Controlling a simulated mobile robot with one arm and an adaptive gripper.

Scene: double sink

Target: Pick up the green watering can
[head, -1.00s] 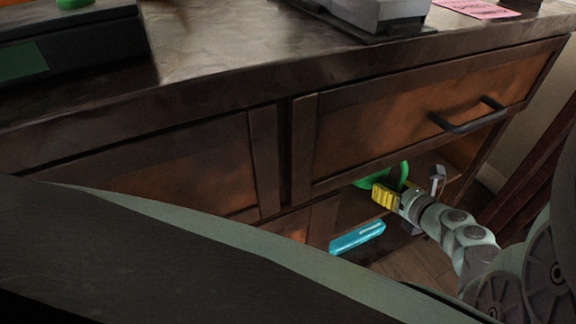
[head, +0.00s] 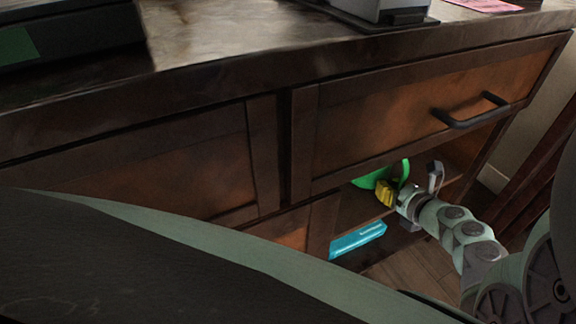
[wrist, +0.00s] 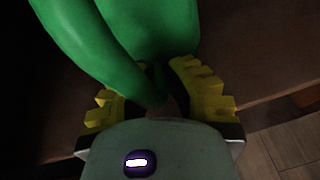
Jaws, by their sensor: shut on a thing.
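The green watering can (head: 373,178) is in the open shelf space below the drawer, partly hidden by the cabinet front and my gripper. My gripper (head: 387,190) reaches into this space, with its yellow finger pads at the can. In the wrist view the green can (wrist: 165,30) fills the upper middle, and a green curved part, handle or spout, comes down between the yellow fingers of my gripper (wrist: 160,92). The fingers are shut on this part. The can's underside and far side are hidden.
A cyan box (head: 357,240) lies at the front of the shelf, below and left of my gripper. The drawer with a black handle (head: 470,110) is just above my arm. Open floor (head: 420,270) shows below right.

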